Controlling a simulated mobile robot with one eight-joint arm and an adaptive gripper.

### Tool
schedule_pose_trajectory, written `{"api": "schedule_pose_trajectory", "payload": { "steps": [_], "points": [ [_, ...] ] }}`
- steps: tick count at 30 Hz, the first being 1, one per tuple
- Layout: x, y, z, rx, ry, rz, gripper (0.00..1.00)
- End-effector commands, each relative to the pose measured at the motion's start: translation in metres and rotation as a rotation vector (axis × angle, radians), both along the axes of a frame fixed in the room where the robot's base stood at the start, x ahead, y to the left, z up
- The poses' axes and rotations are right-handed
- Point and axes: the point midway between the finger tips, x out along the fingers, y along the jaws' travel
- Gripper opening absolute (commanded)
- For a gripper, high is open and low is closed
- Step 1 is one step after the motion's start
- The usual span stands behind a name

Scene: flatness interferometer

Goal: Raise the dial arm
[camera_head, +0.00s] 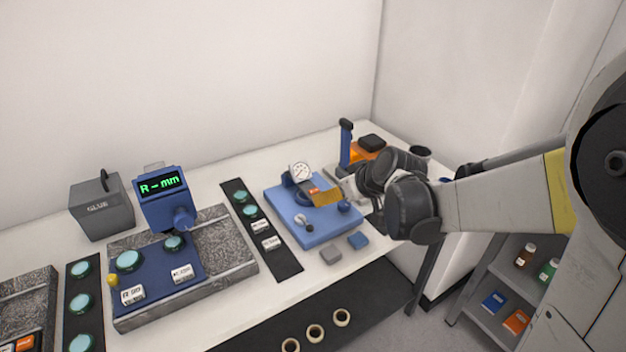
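A dial gauge (301,172) with a round white face stands at the back of a blue base plate (310,228) on the bench. A yellow-orange piece (326,197) shows beside it, and I cannot tell whether it is part of the dial arm. A dark blue knob (344,206) is at the plate's right side. My gripper (350,187) reaches in from the right, with its front end close to the yellow-orange piece and the knob. My dark wrist hides most of it, so its fingers and any contact are unclear.
A blue post (346,143) and an orange box (366,150) stand behind my wrist.

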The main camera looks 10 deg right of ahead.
Motion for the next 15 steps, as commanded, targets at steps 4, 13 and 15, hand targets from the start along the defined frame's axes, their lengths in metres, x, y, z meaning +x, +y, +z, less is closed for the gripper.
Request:
{"api": "schedule_pose_trajectory", "payload": {
  "steps": [4,13,15],
  "points": [
    [0.021,0.007,-0.027,0.000,0.000,0.001,0.72],
    [0.054,0.017,-0.058,0.000,0.000,0.000,0.72],
    [0.057,0.019,-0.061,0.000,0.000,0.000,0.72]
  ]
}}
